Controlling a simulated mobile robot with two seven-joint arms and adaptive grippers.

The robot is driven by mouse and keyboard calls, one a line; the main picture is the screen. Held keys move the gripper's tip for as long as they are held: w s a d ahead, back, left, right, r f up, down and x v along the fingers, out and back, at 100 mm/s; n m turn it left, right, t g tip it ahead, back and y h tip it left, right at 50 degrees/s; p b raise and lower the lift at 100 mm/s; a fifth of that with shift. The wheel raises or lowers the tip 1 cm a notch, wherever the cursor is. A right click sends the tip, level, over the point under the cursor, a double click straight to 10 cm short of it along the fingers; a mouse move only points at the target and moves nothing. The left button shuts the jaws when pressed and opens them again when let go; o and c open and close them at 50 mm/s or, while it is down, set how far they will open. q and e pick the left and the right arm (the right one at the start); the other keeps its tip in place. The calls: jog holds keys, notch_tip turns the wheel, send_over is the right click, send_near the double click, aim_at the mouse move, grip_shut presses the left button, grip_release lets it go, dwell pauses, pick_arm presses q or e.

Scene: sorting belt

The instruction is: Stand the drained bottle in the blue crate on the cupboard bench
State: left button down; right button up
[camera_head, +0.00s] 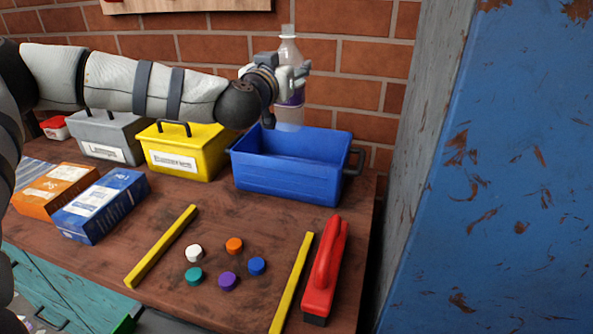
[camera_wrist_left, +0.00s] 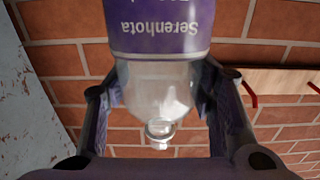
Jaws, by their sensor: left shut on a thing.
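A clear bottle (camera_head: 289,112) with a purple label is upright in the head view, its lower end above or just inside the blue crate (camera_head: 285,187); I cannot tell whether it touches the crate floor. My left gripper (camera_head: 296,76) is shut on the bottle around its upper part. In the left wrist view the bottle (camera_wrist_left: 165,35) fills the middle, with its neck toward the bottom of the picture and the gripper's fingers (camera_wrist_left: 160,90) on both sides. The bottle looks empty. The blue crate looks empty where its inside shows. My right gripper is not in view.
A yellow box (camera_head: 205,165) and a grey box (camera_head: 88,150) stand left of the crate. Blue and orange cartons (camera_head: 108,200) lie in front of them. Several coloured caps (camera_head: 228,282) lie between yellow strips. A red tool (camera_head: 325,265) lies at right. A brick wall is behind.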

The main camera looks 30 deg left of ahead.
pick_arm(q)
jog(key=f, duration=0.2)
jog(key=f+b, duration=0.1)
jog(key=f, duration=0.2)
jog(key=shift+s+d+f+b, duration=0.3)
jog(key=shift+d+f, duration=0.05)
notch_tip(320, 180, down, 9)
jog(key=b, duration=0.2)
jog(key=shift+b, duration=0.35)
jog(key=c, duration=0.7)
grip_release()
jog(key=shift+a+f, duration=0.1)
jog(key=shift+f, duration=0.1)
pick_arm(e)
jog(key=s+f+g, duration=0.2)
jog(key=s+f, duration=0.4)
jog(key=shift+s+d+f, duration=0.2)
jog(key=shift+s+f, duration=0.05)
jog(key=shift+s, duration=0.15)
pick_arm(q)
jog(key=p+v, duration=0.1)
jog(key=v, duration=1.1)
jog(key=shift+r+p, duration=0.1)
jog(key=shift+p, duration=0.25)
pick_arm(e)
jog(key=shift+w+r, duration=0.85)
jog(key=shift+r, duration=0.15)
